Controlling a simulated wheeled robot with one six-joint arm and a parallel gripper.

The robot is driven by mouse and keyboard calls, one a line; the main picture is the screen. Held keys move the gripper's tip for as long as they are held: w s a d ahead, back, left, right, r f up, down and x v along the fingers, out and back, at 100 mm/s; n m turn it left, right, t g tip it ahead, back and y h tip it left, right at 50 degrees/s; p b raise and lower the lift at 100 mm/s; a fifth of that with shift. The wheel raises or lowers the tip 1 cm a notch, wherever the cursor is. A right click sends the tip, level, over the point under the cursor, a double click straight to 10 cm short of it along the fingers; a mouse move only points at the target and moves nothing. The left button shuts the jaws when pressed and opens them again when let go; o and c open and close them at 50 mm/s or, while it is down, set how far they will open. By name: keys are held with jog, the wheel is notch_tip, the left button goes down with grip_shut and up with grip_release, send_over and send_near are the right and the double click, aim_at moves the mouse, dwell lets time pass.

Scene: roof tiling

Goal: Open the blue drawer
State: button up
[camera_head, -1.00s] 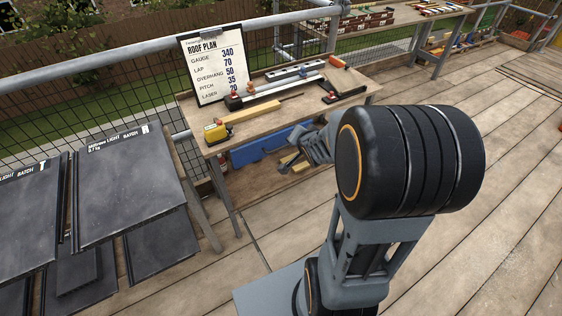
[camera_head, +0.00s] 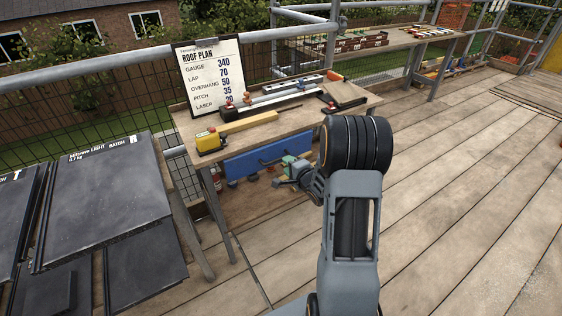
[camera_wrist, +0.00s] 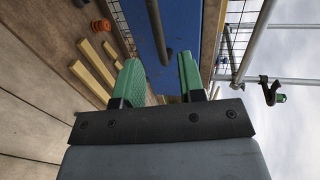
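The blue drawer (camera_head: 262,157) is under the near workbench (camera_head: 288,121), its front facing me; I cannot tell whether it is fully shut. My gripper (camera_head: 289,163) is in front of its right part, partly hidden by my arm. In the wrist view the blue front (camera_wrist: 181,22) fills the top middle, with a dark bar handle (camera_wrist: 157,34) across it. My gripper (camera_wrist: 161,82) is open there, its two green fingers apart and empty. The handle appears between the fingers in the picture, beyond their tips; I see no contact.
The bench top holds a roof plan board (camera_head: 213,72), a yellow tape measure (camera_head: 210,142), a spirit level and other tools. Wooden pieces (camera_wrist: 92,66) lie on the shelf below. Dark tiles (camera_head: 100,195) are stacked at left. The deck at right is clear.

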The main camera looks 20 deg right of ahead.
jog(key=shift+b+x, duration=0.4)
jog(key=shift+x, duration=2.7)
grip_shut()
jog(key=shift+d, duration=0.2)
